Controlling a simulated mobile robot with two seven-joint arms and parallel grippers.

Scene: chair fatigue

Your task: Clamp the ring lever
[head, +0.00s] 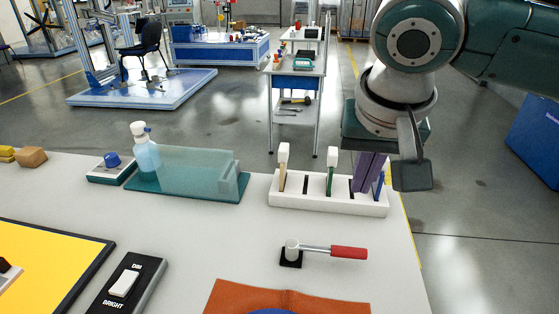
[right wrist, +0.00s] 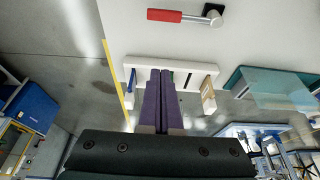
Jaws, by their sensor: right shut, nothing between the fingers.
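The ring lever has a red handle (head: 349,253) on a metal rod. The rod runs right from a round metal hub (head: 292,250) on a small black base on the table. In the right wrist view the red handle (right wrist: 164,15) and the hub (right wrist: 213,16) are at the top, apart from my fingers. My right gripper (head: 364,188) has purple fingers and is at the right end of a white rack, farther back than the lever. In the right wrist view the right gripper (right wrist: 160,72) is shut and empty, its fingers side by side. My left gripper is not in view.
The white rack (head: 312,200) holds upright white-topped tools. A green tray with a clear shield (head: 200,172), a spray bottle (head: 145,152) and a blue-knob box (head: 108,172) stand left. A dimmer switch (head: 124,283), yellow mat (head: 45,265) and orange leather piece (head: 290,300) lie in front.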

